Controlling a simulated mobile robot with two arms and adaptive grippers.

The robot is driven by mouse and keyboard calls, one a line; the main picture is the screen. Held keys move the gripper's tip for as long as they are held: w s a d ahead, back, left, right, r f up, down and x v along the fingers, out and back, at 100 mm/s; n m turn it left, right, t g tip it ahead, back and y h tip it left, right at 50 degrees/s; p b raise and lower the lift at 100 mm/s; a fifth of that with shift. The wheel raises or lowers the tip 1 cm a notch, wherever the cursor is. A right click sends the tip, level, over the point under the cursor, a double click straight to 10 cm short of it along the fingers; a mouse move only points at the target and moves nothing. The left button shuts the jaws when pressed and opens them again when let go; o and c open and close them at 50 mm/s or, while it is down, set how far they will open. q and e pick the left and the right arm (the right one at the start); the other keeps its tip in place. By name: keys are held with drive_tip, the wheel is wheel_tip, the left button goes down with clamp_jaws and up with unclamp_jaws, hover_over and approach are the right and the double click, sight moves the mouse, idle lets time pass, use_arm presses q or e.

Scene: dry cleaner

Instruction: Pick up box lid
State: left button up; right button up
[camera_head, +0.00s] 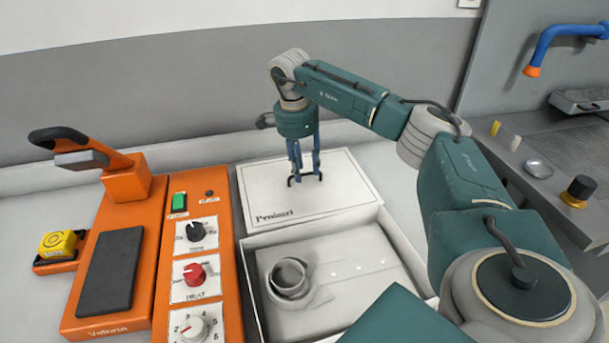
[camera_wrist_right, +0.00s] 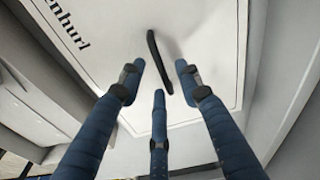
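The box lid (camera_head: 258,187) is a flat white panel with dark lettering. It lies just behind an open white box (camera_head: 390,225). A dark curved handle (camera_wrist_right: 158,62) stands on the lid and shows between the fingers in the right wrist view. My right gripper (camera_head: 305,180) points down over the lid. Its three blue fingers are spread around the handle, and the right wrist view shows gaps between the fingertips (camera_wrist_right: 158,78) and the handle. The lid (camera_wrist_right: 105,22) fills much of that view. My left gripper is not in view.
A grey ring-shaped item (camera_head: 290,277) lies inside the open box. An orange press machine (camera_head: 128,183) and an orange control panel with knobs (camera_head: 195,250) stand to the left. A grey unit with a blue pipe (camera_head: 552,38) stands at right. A grey wall rises behind.

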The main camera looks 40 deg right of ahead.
wheel_tip(320, 180, down, 2)
drive_tip(key=shift+s+d, duration=0.1)
drive_tip(key=shift+d, duration=0.05)
drive_tip(key=shift+c, duration=0.3)
clamp_jaws()
drive_tip(key=shift+r, duration=0.15)
